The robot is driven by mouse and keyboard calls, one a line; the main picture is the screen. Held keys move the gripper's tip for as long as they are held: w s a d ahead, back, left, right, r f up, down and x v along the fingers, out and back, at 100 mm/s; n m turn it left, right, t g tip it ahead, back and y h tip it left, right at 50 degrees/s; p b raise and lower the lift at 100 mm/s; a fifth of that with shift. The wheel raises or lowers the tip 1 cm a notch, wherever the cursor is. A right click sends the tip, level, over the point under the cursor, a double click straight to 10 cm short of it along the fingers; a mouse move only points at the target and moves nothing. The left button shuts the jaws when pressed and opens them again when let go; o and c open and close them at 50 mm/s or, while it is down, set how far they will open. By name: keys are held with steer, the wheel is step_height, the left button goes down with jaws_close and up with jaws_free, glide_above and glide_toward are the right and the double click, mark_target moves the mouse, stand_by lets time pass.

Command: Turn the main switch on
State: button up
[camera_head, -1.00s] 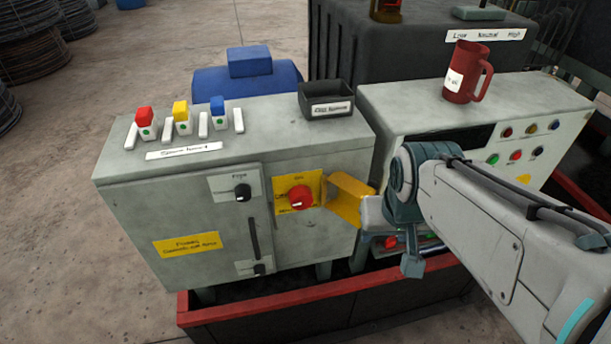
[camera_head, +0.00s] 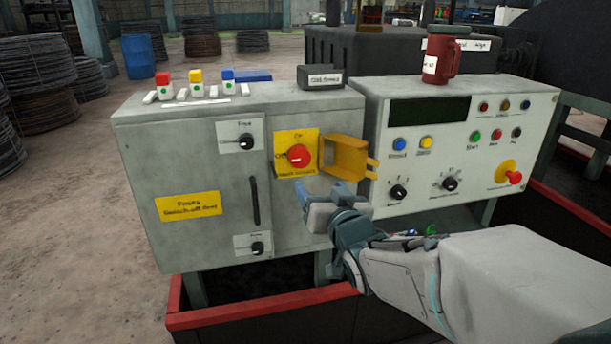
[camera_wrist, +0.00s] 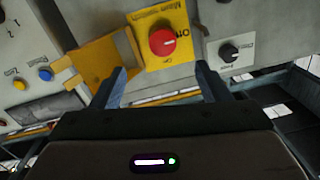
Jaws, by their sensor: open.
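The main switch is a red round knob (camera_head: 299,156) on a yellow plate (camera_head: 284,139) on the front of the grey cabinet. A yellow hinged cover (camera_head: 346,158) stands swung open at the plate's right side. In the wrist view the red knob (camera_wrist: 162,41) is ahead of the fingers, a little above the gap between them, with its plate upside down. My gripper (camera_wrist: 160,84) is open and empty. In the head view my gripper (camera_head: 304,200) is just below the plate and cover, apart from the knob.
The cabinet also has a black upper knob (camera_head: 246,141), a lower knob (camera_head: 257,247) and a vertical handle (camera_head: 254,201). A control panel (camera_head: 440,170) with buttons stands to the right, with a red mug (camera_head: 440,55) on top. A red-edged trough (camera_head: 265,308) runs below.

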mark_target(301, 161)
steer(key=x, duration=0.6)
steer(key=b+x, duration=0.1)
steer(key=x, duration=0.6)
steer(key=shift+w+a+r, duration=0.15)
steer(key=shift+a+r, duration=0.05)
steer(key=shift+r, duration=0.05)
steer(key=shift+c, duration=0.2)
